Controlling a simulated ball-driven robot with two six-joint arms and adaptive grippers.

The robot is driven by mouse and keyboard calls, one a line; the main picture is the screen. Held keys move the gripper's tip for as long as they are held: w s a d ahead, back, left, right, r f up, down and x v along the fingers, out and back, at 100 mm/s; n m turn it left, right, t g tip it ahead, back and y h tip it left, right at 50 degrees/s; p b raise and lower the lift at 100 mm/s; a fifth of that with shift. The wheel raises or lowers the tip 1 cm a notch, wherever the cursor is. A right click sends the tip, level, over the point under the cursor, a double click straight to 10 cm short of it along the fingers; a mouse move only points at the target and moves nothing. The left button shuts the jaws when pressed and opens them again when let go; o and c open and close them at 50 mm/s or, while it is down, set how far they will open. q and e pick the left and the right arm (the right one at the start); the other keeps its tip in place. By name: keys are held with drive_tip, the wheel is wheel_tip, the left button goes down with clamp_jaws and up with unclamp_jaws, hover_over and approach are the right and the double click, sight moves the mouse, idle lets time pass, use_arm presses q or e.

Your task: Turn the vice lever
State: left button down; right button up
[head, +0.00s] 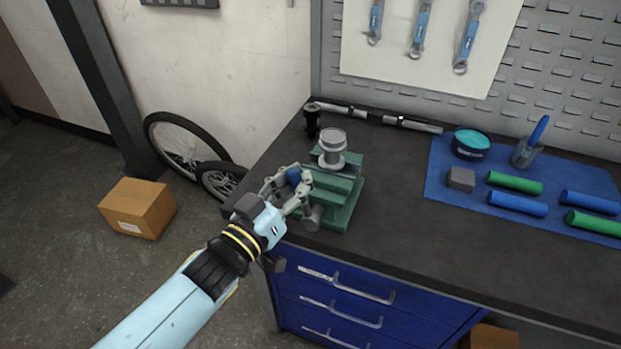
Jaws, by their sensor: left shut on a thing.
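A green vice (343,196) stands on the left end of the dark workbench (400,240), with a grey metal round part (332,147) on its top. My left gripper (293,184) is at the vice's left front side, shut on the vice lever. Most of the lever is hidden by the fingers; a small blue piece (294,175) shows between them. A grey cylindrical end (312,217) shows just below the fingers at the front of the vice. My right gripper is not in view.
A blue mat (435,186) on the right holds green and blue grips, a grey block (461,179), a teal-filled tub (471,145) and a cup (526,153). Blue drawers (370,335) are below.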

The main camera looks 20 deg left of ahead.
use_arm(q)
drive_tip(key=a+f+n+b, duration=0.1)
drive_tip(key=n, duration=0.2)
drive_tip(key=a+f+n+t+y+b, duration=0.1)
drive_tip(key=a+f+n, duration=0.1)
drive_tip(key=n, duration=0.1)
drive_tip(key=a+f+n+b, duration=0.1)
drive_tip(key=a+n, duration=0.1)
drive_tip(key=shift+s+a+f+n+t, duration=0.2)
drive_tip(key=shift+f+n+t, duration=0.1)
drive_tip(key=shift+f+n, duration=0.1)
drive_tip(key=c, duration=1.2)
unclamp_jaws()
drive_tip(key=shift+s+a+r+y, duration=0.15)
drive_tip(key=shift+r+y, duration=0.1)
drive_tip(key=shift+y, duration=0.15)
drive_tip(key=shift+o, duration=0.2)
drive_tip(key=shift+w+r, duration=0.1)
drive_tip(key=shift+w, duration=0.1)
drive_tip(key=v, duration=1.2)
